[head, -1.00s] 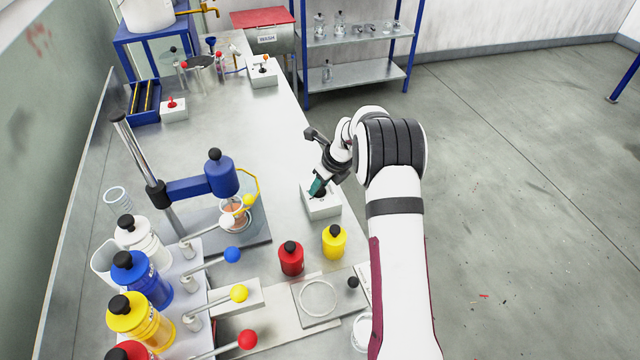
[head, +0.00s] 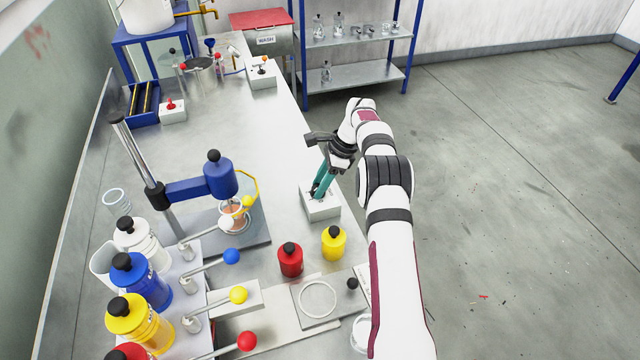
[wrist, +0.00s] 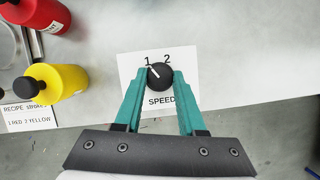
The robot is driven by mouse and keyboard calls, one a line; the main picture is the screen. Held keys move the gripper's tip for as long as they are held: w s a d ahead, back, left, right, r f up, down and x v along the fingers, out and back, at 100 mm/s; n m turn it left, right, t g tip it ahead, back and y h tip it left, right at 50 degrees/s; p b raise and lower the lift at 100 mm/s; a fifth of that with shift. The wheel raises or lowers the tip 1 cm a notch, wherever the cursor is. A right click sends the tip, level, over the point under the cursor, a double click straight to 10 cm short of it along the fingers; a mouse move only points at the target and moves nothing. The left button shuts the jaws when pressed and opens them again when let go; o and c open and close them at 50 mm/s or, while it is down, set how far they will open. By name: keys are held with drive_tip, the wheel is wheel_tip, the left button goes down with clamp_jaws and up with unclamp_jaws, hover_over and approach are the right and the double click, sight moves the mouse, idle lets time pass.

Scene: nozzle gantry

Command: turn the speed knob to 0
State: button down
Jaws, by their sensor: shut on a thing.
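The speed knob (wrist: 160,77) is black and round with a white pointer line, on a white box (head: 321,208) at the bench's right edge. In the wrist view the box's label (wrist: 137,66) reads "1", "2" and "SPEED". The pointer line slants up and left, toward the 1. No 0 is visible; the left finger covers part of the label. My gripper (wrist: 162,80) has its teal fingers on both sides of the knob, shut on it. In the head view my gripper (head: 319,192) hides most of the knob.
A red bottle (head: 290,259) and a yellow bottle (head: 334,242) stand near the box, toward the camera. A blue-headed stand (head: 220,178) is to the left. A recipe card (wrist: 27,115) lies beside the bottles. The bench beyond the box is clear.

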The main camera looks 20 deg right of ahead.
drive_tip(key=shift+n+g, duration=0.5)
drive_tip(key=shift+n, duration=0.6)
drive_tip(key=c, duration=0.5)
unclamp_jaws()
drive_tip(key=v, duration=0.5)
drive_tip(key=shift+s+a+r, duration=0.15)
drive_tip(key=shift+s+a, duration=0.2)
drive_tip(key=shift+a, duration=0.05)
drive_tip(key=s+d+r, duration=0.6)
drive_tip(key=s+d, duration=0.1)
drive_tip(key=shift+d, duration=0.35)
